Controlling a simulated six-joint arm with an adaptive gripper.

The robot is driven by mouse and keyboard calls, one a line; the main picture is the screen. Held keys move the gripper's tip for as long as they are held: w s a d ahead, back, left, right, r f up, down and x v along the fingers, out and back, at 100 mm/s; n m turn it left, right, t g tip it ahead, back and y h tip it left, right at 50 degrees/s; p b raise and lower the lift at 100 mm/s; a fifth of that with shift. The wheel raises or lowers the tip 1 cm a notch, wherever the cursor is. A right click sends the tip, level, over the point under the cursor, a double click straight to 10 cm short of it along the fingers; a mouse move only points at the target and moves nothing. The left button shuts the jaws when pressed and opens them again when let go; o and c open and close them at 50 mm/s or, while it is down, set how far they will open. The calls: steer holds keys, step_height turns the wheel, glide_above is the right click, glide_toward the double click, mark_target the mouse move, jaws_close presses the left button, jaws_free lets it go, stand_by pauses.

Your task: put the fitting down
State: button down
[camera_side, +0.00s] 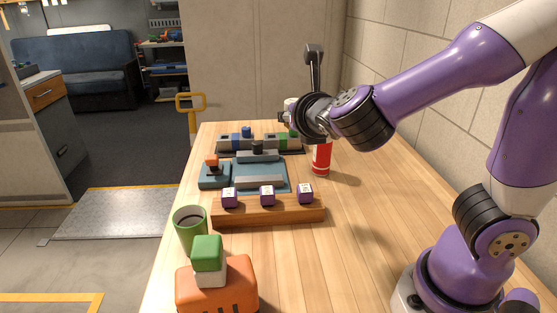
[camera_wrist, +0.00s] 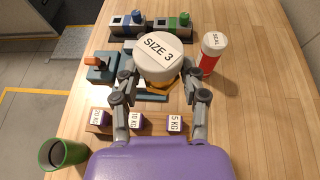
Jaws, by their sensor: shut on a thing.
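The fitting (camera_wrist: 158,52) has a round white top marked "SIZE 3", with some yellow showing below it. In the wrist view my gripper (camera_wrist: 161,78) is shut on it, one finger at each side, above the work area. In the side view my gripper (camera_side: 284,117) is mostly hidden behind my wrist, and the fitting cannot be made out clearly. A teal-grey fixture (camera_side: 260,176) lies on the table below, and the held fitting covers much of it in the wrist view.
A red-and-white SEAL can (camera_wrist: 208,62) stands to the right. A rack with blue and green parts (camera_side: 240,144) is behind. Purple weight blocks (camera_side: 267,194) sit on a wooden strip in front. A green cup (camera_side: 190,238) is front left. The table's right side is clear.

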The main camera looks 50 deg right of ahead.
step_height(320, 180, up, 5)
steer(key=w+n+t+y, duration=0.1)
steer(key=w+n+y, duration=0.1)
steer(key=m+g+h, duration=0.6)
steer(key=m, duration=0.2)
glide_above(346, 159)
step_height(346, 159, down, 20)
steer(key=shift+f, duration=2.65)
steer(key=shift+f, duration=0.15)
steer(key=shift+c, duration=1.8)
jaws_free()
